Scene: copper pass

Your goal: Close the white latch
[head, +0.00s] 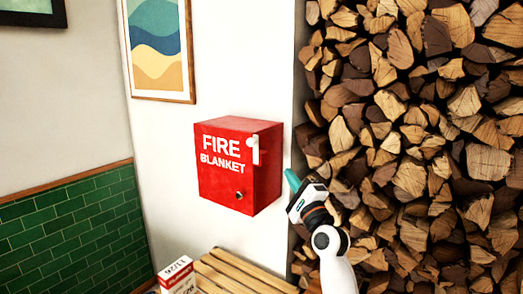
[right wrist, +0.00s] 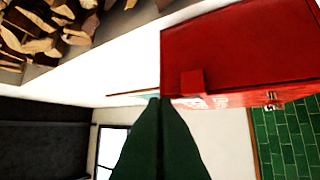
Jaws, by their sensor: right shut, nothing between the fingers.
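A red fire blanket box (head: 238,165) is mounted on the white wall. Its front lid looks shut against the body. The small white latch (head: 254,151) sits at the upper right edge of the front and stands about upright. My right gripper (head: 291,180) is to the right of the box, lower than the latch and apart from it. Its green fingers are together and empty. In the right wrist view the fingers (right wrist: 155,100) point toward the box, whose red side (right wrist: 235,50) fills the upper right.
Stacked firewood (head: 420,130) fills the right side beside my right arm. A slatted wooden bench (head: 235,272) and a small red and white box (head: 177,277) are below. A framed picture (head: 158,45) hangs above left. Open space lies in front of the box.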

